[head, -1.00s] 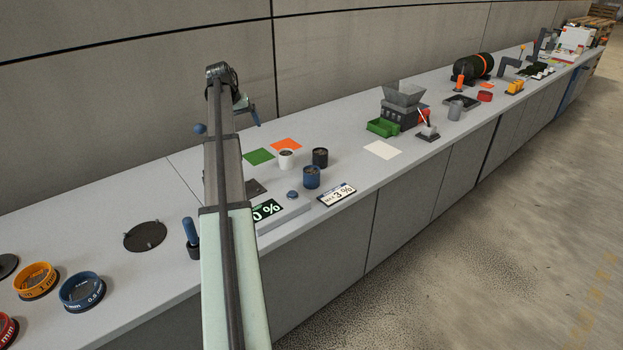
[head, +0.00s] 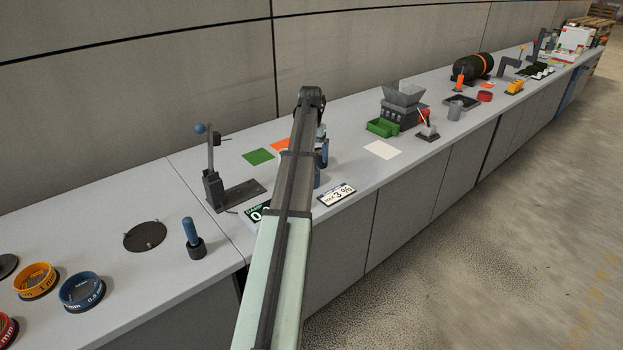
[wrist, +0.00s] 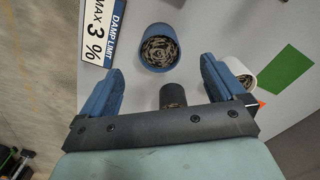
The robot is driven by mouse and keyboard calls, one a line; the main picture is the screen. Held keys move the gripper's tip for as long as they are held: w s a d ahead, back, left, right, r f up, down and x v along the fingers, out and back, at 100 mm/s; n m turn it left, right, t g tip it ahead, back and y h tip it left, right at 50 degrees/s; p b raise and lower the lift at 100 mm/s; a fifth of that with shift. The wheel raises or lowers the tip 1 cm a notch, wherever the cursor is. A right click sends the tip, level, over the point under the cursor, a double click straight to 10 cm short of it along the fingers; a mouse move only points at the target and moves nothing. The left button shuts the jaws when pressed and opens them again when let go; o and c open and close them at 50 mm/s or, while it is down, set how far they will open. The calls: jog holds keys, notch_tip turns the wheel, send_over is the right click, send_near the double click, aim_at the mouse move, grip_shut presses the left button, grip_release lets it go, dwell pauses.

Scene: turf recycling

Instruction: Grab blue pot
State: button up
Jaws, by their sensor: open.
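The blue pot (wrist: 157,66), filled with brownish bits, stands beyond and between my fingertips in the wrist view. In the head view my arm covers most of it, with a sliver of blue (head: 317,178) showing. My gripper (wrist: 158,75) is open, with its two blue fingers spread and nothing between them touching the pot. A dark pot (wrist: 173,94) is closer to the palm, partly hidden by the gripper bar. A white pot (wrist: 238,70) sits beside the right finger.
A damp limit sign (head: 336,195) lies close to the blue pot. A green square (head: 258,157) and an orange square (head: 280,145) lie behind. A lever stand (head: 213,180) is at left.

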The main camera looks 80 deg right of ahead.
notch_tip(320, 180, down, 5)
jog(key=shift+f, duration=0.1)
jog(key=shift+s+d+f, duration=0.1)
jog(key=shift+d+f, duration=0.05)
jog(key=shift+f, duration=1.2)
jog(key=shift+d+f, duration=0.1)
jog(key=shift+f, duration=1.25)
jog(key=c, duration=1.2)
jog(key=shift+o, duration=0.2)
jog(key=shift+r, duration=0.1)
